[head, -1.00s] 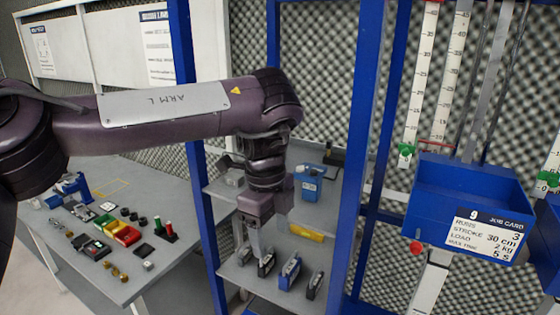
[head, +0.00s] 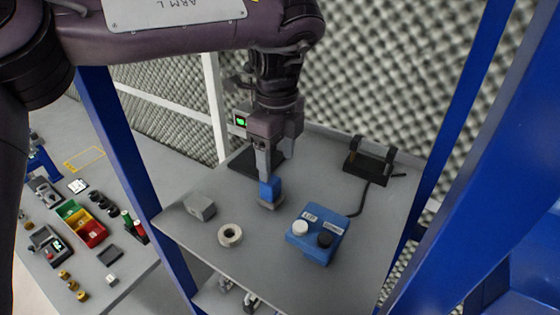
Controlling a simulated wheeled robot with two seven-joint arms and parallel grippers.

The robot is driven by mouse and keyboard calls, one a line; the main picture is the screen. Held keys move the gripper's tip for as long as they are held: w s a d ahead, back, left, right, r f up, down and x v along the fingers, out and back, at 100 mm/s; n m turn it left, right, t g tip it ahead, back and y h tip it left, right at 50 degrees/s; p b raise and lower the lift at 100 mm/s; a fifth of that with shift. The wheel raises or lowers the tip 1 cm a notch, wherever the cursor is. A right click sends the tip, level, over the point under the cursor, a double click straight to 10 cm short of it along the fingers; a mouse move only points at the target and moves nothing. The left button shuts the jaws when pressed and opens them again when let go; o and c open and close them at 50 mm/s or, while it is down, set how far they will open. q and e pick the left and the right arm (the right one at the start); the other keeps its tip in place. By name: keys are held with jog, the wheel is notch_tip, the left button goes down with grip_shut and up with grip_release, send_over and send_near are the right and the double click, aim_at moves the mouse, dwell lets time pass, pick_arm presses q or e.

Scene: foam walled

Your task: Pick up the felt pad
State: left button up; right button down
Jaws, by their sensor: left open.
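My left gripper (head: 267,172) comes down from above over the grey shelf (head: 340,281) and is open. Its visible fingertip is right at the top of a small upright blue piece with a beige-grey foot (head: 269,203); I cannot tell whether they touch. The other finger is mostly hidden. A flat dark square pad (head: 243,162) lies on the shelf behind the gripper and is partly covered by it. I cannot tell for certain which of these two is the felt pad. My right gripper is not in view.
A grey block (head: 201,207), a pale ring (head: 230,236) and a blue box with two knobs (head: 318,236) stand near the gripper. A black stand (head: 369,163) with a cable is at the back right. Blue posts (head: 130,160) flank the shelf. A side table with small parts is left.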

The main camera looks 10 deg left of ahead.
aim_at(270, 184)
pick_arm(q)
jog(key=shift+s+a+f, duration=0.1)
jog(key=shift+s+f, duration=0.8)
jog(key=shift+s, duration=0.25)
jog(key=shift+a+f+p, duration=0.15)
jog(key=shift+f+p, duration=0.2)
jog(key=shift+p, duration=0.1)
jog(key=f, duration=0.1)
jog(key=f+p, duration=0.1)
jog(key=shift+w+a+f, duration=0.2)
jog(key=shift+a+f, duration=0.1)
jog(key=shift+f, duration=0.05)
jog(key=shift+w+a+f, duration=0.1)
jog(key=shift+w+f, duration=0.1)
jog(key=shift+f, duration=0.75)
jog(key=shift+s+r, duration=0.1)
jog(key=shift+s, duration=0.05)
jog(key=shift+c, duration=5.4)
jog(key=shift+r, duration=0.45)
notch_tip(270, 184, up, 19)
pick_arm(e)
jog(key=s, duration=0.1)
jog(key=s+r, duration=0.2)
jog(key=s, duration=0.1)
